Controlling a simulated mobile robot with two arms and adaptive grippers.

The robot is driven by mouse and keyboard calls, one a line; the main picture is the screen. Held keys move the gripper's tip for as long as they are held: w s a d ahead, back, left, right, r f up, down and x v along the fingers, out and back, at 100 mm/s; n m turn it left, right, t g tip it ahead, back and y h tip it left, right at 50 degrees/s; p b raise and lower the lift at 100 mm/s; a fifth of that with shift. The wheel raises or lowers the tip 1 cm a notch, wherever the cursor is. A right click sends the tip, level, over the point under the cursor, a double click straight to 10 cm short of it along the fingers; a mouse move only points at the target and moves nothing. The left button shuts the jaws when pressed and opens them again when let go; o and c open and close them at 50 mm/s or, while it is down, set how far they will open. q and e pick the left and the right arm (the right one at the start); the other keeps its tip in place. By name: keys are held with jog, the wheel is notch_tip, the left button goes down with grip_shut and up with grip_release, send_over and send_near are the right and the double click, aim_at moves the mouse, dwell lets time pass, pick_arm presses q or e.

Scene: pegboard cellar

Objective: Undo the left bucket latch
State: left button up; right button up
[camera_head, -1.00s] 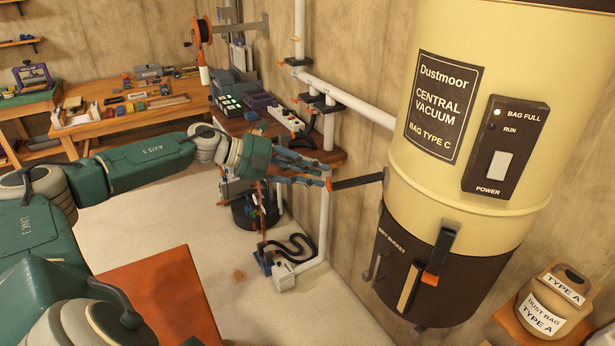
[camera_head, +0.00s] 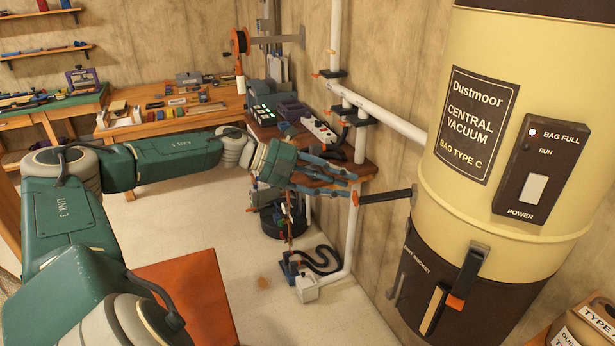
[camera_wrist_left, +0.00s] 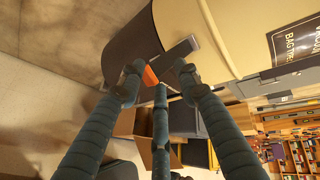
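The left bucket latch (camera_head: 385,196) is a dark lever with an orange tip. It sticks out roughly level to the left from the side of the cream and brown vacuum drum, near the seam above the bucket (camera_head: 415,283). My left gripper (camera_head: 353,186) is at the latch's orange tip, its blue-grey fingers apart. In the left wrist view the latch (camera_wrist_left: 172,62) lies across the gap between the fingertips (camera_wrist_left: 157,78); I cannot tell whether they touch it. A second latch (camera_head: 468,272) hangs down against the drum's front. My right gripper is out of view.
A white pipe (camera_head: 385,118) runs along the wall into the drum. A workbench (camera_head: 190,125) with tools stands at the back left. An orange-brown surface (camera_head: 190,290) is at the lower left. A dust bag container (camera_head: 580,335) is at the lower right. Bare floor lies below my arm.

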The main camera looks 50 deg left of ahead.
pick_arm(q)
jog(key=f+v, duration=0.1)
jog(key=v, duration=0.9)
jog(key=shift+a+y, duration=0.3)
jog(key=shift+a, duration=0.1)
jog(key=shift+s, duration=0.15)
jog(key=shift+a, duration=0.15)
